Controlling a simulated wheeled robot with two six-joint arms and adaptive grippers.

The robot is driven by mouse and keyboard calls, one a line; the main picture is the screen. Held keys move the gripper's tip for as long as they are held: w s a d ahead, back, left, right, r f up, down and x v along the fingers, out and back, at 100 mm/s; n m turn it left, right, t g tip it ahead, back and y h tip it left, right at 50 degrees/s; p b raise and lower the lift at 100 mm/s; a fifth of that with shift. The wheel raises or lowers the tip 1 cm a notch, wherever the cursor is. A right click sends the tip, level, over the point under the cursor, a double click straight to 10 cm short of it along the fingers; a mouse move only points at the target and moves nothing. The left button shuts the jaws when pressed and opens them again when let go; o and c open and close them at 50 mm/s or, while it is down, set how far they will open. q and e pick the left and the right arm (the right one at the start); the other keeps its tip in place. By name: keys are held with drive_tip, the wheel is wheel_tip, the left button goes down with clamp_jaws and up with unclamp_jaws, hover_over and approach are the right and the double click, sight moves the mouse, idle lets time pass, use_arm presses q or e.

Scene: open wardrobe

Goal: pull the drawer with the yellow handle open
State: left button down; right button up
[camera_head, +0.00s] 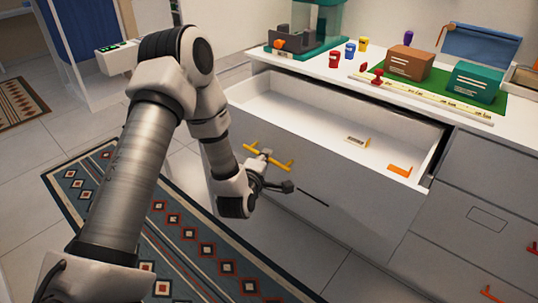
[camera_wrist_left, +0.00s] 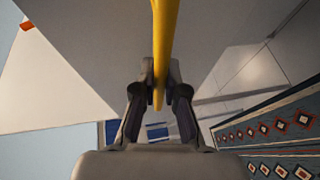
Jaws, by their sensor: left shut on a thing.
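The drawer (camera_head: 330,165) with the yellow handle stands pulled well out from the cabinet, its white inside showing in the head view. The yellow handle (camera_head: 281,162) is a bar on the drawer's grey front. My left gripper (camera_head: 266,165) is at the handle. In the left wrist view the handle (camera_wrist_left: 162,40) runs between the two fingers of my left gripper (camera_wrist_left: 160,85), which are shut on it. My right gripper is in neither view.
A small tan item (camera_head: 357,141) and an orange item (camera_head: 400,170) lie in the drawer. The counter above holds a brown box (camera_head: 408,62), a green box (camera_head: 474,82) and several small cups. A patterned rug (camera_head: 190,235) covers the floor before the drawer. Red handles (camera_head: 490,293) mark drawers at the right.

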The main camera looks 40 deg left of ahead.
use_arm(q)
drive_tip(key=shift+s, duration=0.15)
drive_tip(key=c, duration=1.2)
unclamp_jaws()
drive_tip(key=v, duration=0.7)
drive_tip(key=shift+s, duration=0.25)
